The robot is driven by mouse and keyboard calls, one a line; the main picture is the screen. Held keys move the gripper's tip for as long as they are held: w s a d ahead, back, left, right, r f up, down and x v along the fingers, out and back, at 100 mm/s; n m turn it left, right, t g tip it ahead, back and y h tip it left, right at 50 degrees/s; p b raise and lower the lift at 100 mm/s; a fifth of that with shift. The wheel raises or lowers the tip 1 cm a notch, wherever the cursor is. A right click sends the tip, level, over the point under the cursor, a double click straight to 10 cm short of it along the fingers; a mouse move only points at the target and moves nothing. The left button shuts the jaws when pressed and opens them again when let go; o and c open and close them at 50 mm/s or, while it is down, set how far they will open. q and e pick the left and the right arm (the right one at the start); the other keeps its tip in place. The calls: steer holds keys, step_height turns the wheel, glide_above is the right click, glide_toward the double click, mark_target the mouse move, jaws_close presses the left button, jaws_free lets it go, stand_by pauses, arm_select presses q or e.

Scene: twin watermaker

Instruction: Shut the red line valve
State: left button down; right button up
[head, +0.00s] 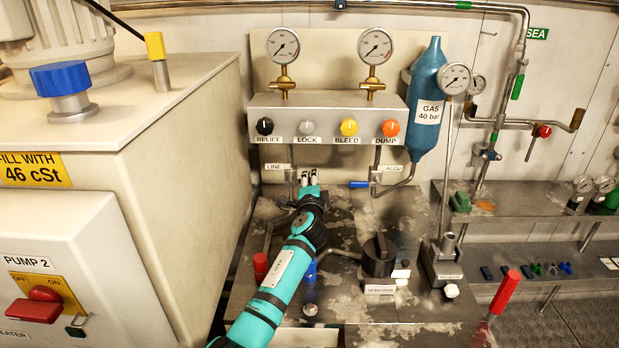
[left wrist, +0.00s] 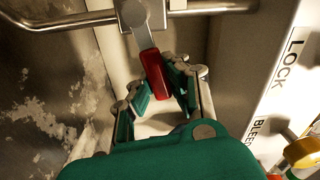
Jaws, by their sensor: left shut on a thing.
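The line valve (left wrist: 136,14) sits on a metal pipe under the panel, beside the LINE label in the head view. Its red lever handle (left wrist: 154,75) shows in the left wrist view. The lever stands mostly across the pipe, slightly tilted. My left gripper (left wrist: 160,82) is shut on the red handle, with a finger on either side of it. In the head view my left gripper (head: 308,180) covers the red handle. My right gripper is not in view.
The panel (head: 325,110) with RELIEF, LOCK, BLEED and DUMP knobs is just above the gripper. A blue-handled ACCU valve (head: 360,184) is to the right. A black rotary knob (head: 379,256) and a red-capped post (head: 261,266) stand on the worn bench below.

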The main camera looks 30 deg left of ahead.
arm_select(q)
steer(key=shift+d+f+m, duration=0.15)
steer(key=shift+f+m, duration=0.7)
steer(key=shift+m, duration=0.05)
steer(key=c, duration=1.2)
jaws_free()
steer(key=shift+r, duration=0.1)
steer(key=shift+c, duration=0.2)
steer(key=shift+r, duration=0.1)
steer(key=shift+s, duration=0.1)
steer(key=v, duration=1.1)
steer(key=shift+s+d, duration=0.2)
steer(key=shift+s, duration=0.15)
